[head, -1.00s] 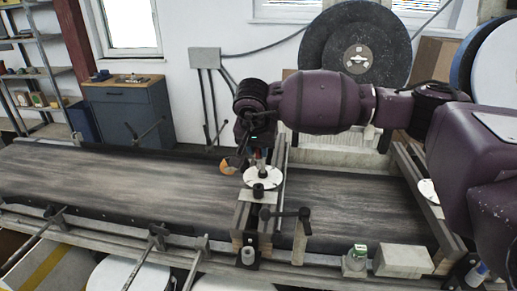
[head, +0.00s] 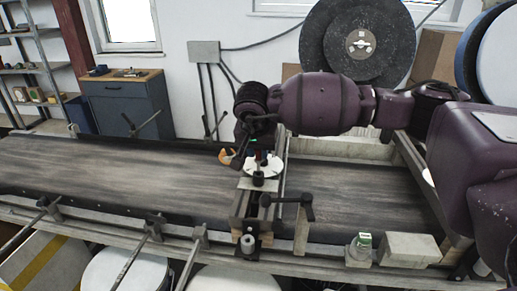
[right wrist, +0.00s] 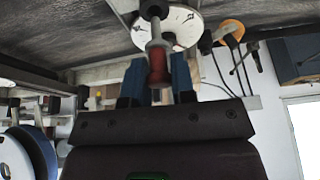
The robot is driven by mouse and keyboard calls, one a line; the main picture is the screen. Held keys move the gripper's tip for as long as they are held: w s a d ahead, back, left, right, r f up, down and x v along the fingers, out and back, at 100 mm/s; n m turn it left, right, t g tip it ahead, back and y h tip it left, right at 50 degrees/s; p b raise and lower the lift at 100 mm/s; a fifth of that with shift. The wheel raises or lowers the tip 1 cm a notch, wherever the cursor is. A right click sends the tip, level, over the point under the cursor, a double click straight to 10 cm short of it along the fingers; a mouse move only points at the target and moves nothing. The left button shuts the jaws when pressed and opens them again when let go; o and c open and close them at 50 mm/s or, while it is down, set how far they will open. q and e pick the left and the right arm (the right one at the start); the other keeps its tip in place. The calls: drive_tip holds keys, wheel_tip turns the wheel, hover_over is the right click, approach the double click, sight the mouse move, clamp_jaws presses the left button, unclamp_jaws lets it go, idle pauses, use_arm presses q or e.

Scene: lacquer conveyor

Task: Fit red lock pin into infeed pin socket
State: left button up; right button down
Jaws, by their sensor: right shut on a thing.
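My right gripper (right wrist: 157,84) is shut on the red lock pin (right wrist: 158,66), whose red part sits between the blue fingers in the right wrist view. A grey shaft extends from the pin toward a dark round piece (right wrist: 153,9); I cannot tell if they touch. In the head view, the right gripper (head: 261,150) hangs over a white disc (head: 274,172) on the conveyor's cross rail. A black piece (head: 259,179) stands at the disc's front edge. I cannot tell for sure whether it is the infeed pin socket. My left gripper is out of view.
The cross rail carries a black crank handle (head: 308,207) near the disc. A small green-topped jar (head: 363,243) and a pale block (head: 409,248) stand on the front edge. The dark conveyor belt (head: 110,172) is clear at left. An orange-and-black part (head: 227,156) is close by the gripper.

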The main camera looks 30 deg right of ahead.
use_arm(q)
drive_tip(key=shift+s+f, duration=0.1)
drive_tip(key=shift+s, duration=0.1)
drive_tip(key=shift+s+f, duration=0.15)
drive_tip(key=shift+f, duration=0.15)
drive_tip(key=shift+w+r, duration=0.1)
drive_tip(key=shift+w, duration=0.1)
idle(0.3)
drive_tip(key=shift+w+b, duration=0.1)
drive_tip(key=shift+b, duration=0.2)
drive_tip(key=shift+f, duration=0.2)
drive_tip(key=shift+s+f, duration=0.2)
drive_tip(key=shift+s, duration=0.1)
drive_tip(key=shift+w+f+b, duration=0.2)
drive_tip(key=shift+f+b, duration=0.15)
drive_tip(key=shift+b, duration=0.15)
use_arm(e)
drive_tip(key=shift+f, duration=0.55)
